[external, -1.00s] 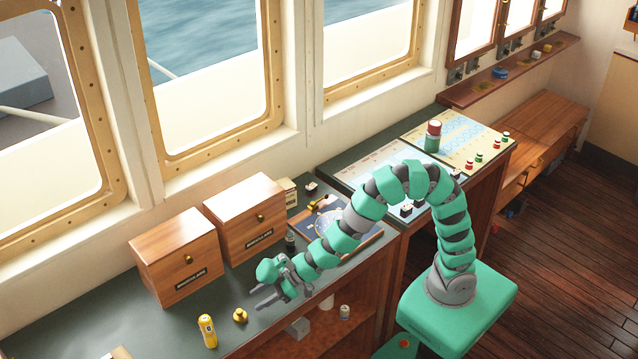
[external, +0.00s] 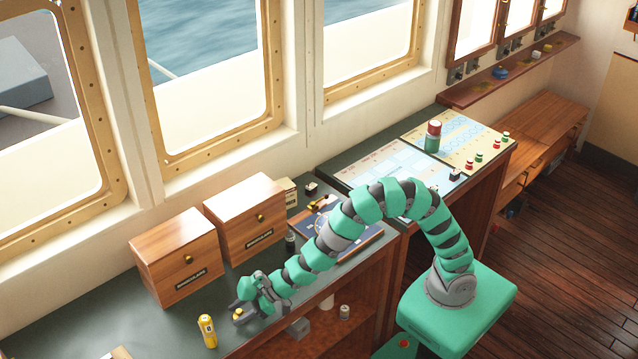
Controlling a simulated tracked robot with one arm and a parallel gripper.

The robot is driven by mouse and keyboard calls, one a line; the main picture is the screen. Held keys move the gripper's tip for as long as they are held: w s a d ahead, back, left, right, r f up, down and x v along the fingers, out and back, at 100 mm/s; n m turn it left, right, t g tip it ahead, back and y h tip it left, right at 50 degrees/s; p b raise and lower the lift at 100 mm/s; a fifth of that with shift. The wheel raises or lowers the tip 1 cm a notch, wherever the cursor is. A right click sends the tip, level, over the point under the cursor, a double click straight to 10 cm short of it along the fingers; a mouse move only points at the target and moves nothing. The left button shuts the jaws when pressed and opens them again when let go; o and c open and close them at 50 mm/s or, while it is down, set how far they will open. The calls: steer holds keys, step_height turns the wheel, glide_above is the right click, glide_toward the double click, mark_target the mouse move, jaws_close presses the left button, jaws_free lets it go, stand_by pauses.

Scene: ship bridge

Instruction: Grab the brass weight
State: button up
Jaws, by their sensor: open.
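The brass weight (external: 239,312) is a small golden piece on the dark green counter (external: 110,311), near its front edge. It is partly hidden by my gripper (external: 241,314), whose grey fingers are low at the counter around or beside it; I cannot tell which. The gripper is open. My green and grey arm arches over from the right to reach it.
A yellow cylinder (external: 207,331) stands close to the left of the gripper. Two wooden boxes (external: 176,257) (external: 246,219) stand behind it. A small dark bottle (external: 290,241) is near the arm.

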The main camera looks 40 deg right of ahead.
mark_target(239, 310)
steer(key=shift+c, duration=0.3)
jaws_close()
steer(key=shift+f, duration=0.1)
steer(key=shift+r, duration=0.65)
step_height(239, 310, up, 3)
steer(key=shift+f, duration=0.1)
steer(key=s+d, duration=0.2)
steer(key=d, duration=0.2)
steer(key=s+d, duration=0.2)
steer(key=d, duration=0.2)
steer(key=s+d, duration=0.3)
steer(key=d, duration=0.1)
steer(key=shift+r, duration=0.4)
steer(key=shift+s+d+r+b, duration=0.15)
steer(key=shift+s+d+b, duration=0.35)
steer(key=shift+d, duration=0.35)
